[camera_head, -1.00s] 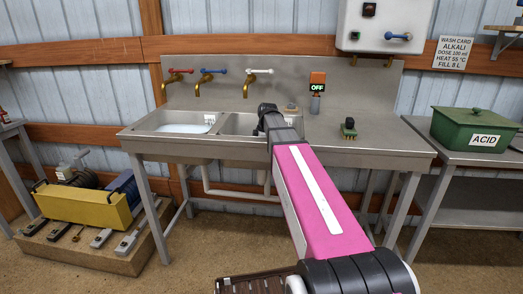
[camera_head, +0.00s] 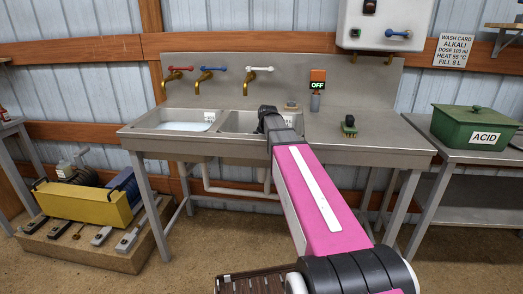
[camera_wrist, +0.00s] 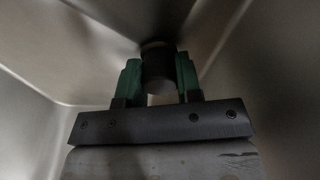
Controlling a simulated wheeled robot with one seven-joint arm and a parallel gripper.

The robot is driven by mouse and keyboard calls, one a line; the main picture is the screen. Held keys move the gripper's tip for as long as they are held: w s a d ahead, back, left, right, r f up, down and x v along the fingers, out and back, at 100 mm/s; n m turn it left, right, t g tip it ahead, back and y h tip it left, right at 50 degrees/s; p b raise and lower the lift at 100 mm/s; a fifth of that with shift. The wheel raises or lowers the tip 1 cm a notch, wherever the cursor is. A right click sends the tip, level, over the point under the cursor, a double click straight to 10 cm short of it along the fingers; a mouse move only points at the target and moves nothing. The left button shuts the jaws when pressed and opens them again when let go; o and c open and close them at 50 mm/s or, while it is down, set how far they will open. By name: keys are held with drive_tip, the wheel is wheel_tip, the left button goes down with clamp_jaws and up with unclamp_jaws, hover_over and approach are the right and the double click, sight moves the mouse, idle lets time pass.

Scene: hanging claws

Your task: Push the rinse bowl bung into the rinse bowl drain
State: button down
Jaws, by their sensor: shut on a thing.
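The rinse bowl (camera_head: 236,121) is the right-hand basin of the steel sink, partly covered by my arm in the head view. My gripper (camera_wrist: 158,72) reaches down inside it. In the wrist view, its green fingers are closed on both sides of a dark, round bung (camera_wrist: 158,66). Bare steel walls (camera_wrist: 35,55) of the bowl surround it. The bung's far end meets a shadowed area by the steel. The drain is not clearly seen, so I cannot tell whether the bung touches it or sits in it. The fingers are hidden in the head view.
The left basin (camera_head: 160,119) holds pale liquid. Brass taps (camera_head: 200,85) stand behind the basins. A green-and-black brush-like item (camera_head: 349,127) lies on the right drainboard. A green acid box (camera_head: 470,127) stands on the right table. The bowl walls are close around my gripper.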

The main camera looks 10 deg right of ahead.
drive_tip(key=shift+f, duration=0.35)
drive_tip(key=c, duration=0.7)
unclamp_jaws()
